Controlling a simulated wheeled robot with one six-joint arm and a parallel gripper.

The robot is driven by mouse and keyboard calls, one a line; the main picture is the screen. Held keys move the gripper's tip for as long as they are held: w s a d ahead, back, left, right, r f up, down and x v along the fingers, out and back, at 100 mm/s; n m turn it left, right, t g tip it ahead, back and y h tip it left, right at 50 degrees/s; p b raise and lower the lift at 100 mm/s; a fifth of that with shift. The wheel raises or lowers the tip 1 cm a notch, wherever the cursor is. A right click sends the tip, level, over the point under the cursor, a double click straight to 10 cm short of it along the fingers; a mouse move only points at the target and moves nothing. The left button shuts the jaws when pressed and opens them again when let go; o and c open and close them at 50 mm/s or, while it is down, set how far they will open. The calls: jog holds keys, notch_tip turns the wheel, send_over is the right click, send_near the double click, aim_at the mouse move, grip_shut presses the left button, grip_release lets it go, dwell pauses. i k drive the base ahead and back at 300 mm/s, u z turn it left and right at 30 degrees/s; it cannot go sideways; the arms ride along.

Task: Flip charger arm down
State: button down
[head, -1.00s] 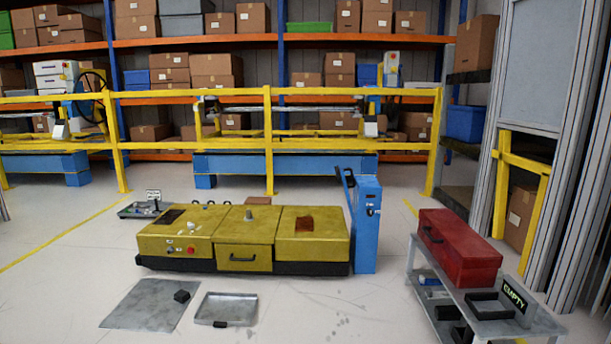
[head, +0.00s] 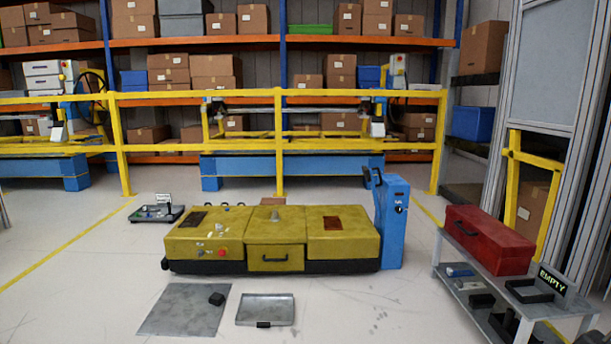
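A blue charger post (head: 393,222) stands at the right end of a low yellow vehicle (head: 275,238). A thin blue arm (head: 367,180), which looks like the charger arm, rises at the post's upper left side. It looks close to upright, with its tip near the top of the post. It is small here, and I cannot tell its exact angle or how it joins the post. My gripper is not in view.
A grey cart (head: 437,270) with a red toolbox (head: 490,240) stands at right. A grey mat (head: 180,312) and a metal tray (head: 265,310) lie in front of the vehicle. A yellow railing (head: 200,197) runs behind. Floor before the post is clear.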

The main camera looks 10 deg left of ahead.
aim_at(368, 173)
jog(key=u, duration=0.2)
jog(key=i, duration=3.35)
jog(key=z, duration=0.4)
